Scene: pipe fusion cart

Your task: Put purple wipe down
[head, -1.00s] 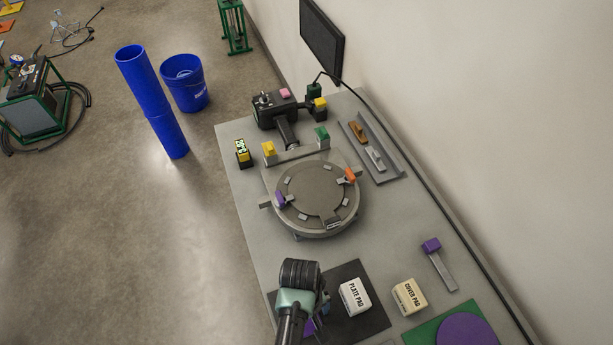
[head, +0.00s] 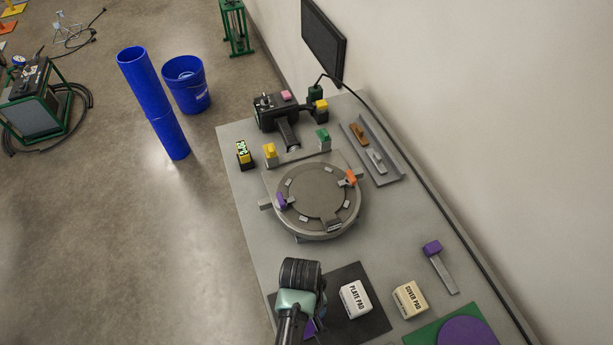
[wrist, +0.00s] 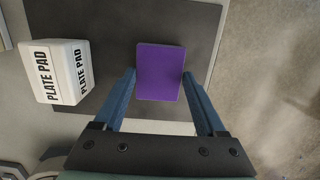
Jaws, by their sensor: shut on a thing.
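The purple wipe (wrist: 160,70) is a flat purple block between the two blue fingers of my gripper (wrist: 159,76) in the wrist view. My gripper is shut on it. The wipe is over the dark mat (wrist: 120,20); I cannot tell whether it touches the mat. In the head view my arm hides most of the wipe, and only a small purple part (head: 309,328) shows beside my wrist. The dark mat (head: 372,318) lies at the near end of the grey cart top.
The white plate pad box (head: 355,299) stands on the mat beside my gripper. The cover pad box (head: 410,298), a purple-topped tool (head: 437,262) and a green mat with a purple disc (head: 468,333) are to the right. A round fixture (head: 317,200) stands beyond. The floor is left of the cart.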

